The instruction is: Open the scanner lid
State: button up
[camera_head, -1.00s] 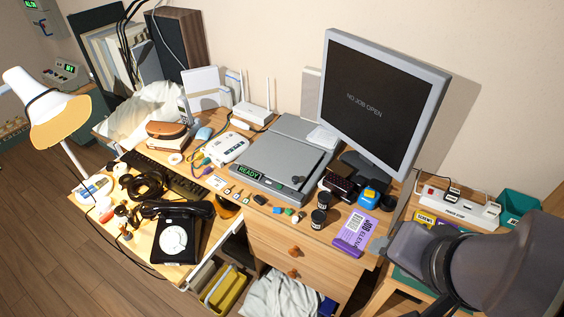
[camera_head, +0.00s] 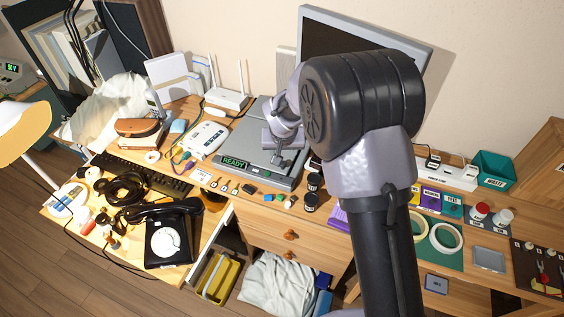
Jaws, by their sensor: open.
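The flat grey scanner (camera_head: 245,150) sits on the desk below the monitor, its lid lying down. A green "READY" display (camera_head: 233,162) is lit on its front left. My gripper (camera_head: 277,156) is over the right part of the scanner, near its front edge, pointing down. Its jaws are small in view, and I cannot tell whether they touch the lid. My arm hides the scanner's right side and much of the monitor.
The monitor (camera_head: 330,38) stands behind the scanner. A white router (camera_head: 227,97) and a white device (camera_head: 205,140) are to its left. Small dark jars (camera_head: 312,190) stand at the front right. A black telephone (camera_head: 172,235) and keyboard (camera_head: 140,173) lie to the left.

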aim_at(283, 163)
jog(key=b+x, duration=0.1)
jog(key=x, duration=0.7)
jog(key=shift+w+f+b, duration=0.1)
jog(key=shift+f+b, duration=0.1)
jog(key=shift+b, duration=0.2)
jog(key=shift+c, duration=0.4)
grip_shut()
dwell(0.4)
